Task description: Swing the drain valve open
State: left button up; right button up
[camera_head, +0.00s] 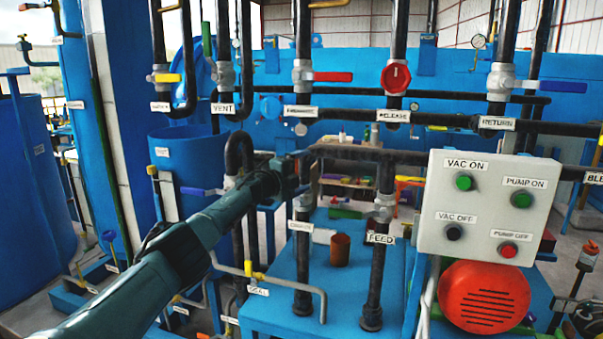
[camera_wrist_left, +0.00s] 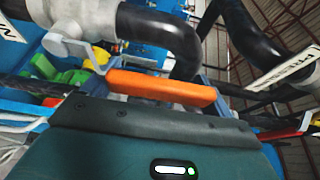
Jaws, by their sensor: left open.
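A grey valve body (camera_head: 303,203) sits on a black vertical pipe near the middle of the head view. The small label (camera_head: 300,226) below it seems to read DRAIN, and a pale handle (camera_head: 322,236) shows to its right. My left gripper (camera_head: 305,162) is just above this valve, at the end of the arm from the lower left. Its fingers are hard to make out, but it is open. In the left wrist view an orange lever (camera_wrist_left: 160,88) lies across, just beyond the gripper body. I cannot tell which valve it belongs to, or whether the gripper touches it. My right gripper is not in view.
The FEED valve (camera_head: 384,207) stands on the pipe to the right. A white control box (camera_head: 486,209) and a red motor cover (camera_head: 484,297) stand further right. A brown cup (camera_head: 340,249) stands on the blue platform (camera_head: 272,312) between the pipes. Black pipes cross above.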

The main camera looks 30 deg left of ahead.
pick_arm(q)
jog(key=o, duration=1.1)
jog(key=shift+w+d, duration=0.1)
jog(key=shift+d, duration=0.1)
jog(key=shift+a, duration=0.15)
jog(key=shift+s+a+r+p, duration=0.1)
jog(key=shift+s+a+p, duration=0.1)
jog(key=shift+s+p, duration=1)
jog(key=shift+s+a+b, duration=0.15)
jog(key=shift+s+a, duration=0.1)
jog(key=shift+s, duration=1.5)
jog(key=shift+s+a+b, duration=0.15)
jog(key=shift+s+a, duration=0.05)
jog(key=shift+s, duration=1.6)
jog(key=shift+s+a+b, duration=0.15)
jog(key=shift+s+a, duration=0.1)
jog(key=shift+s, duration=1.5)
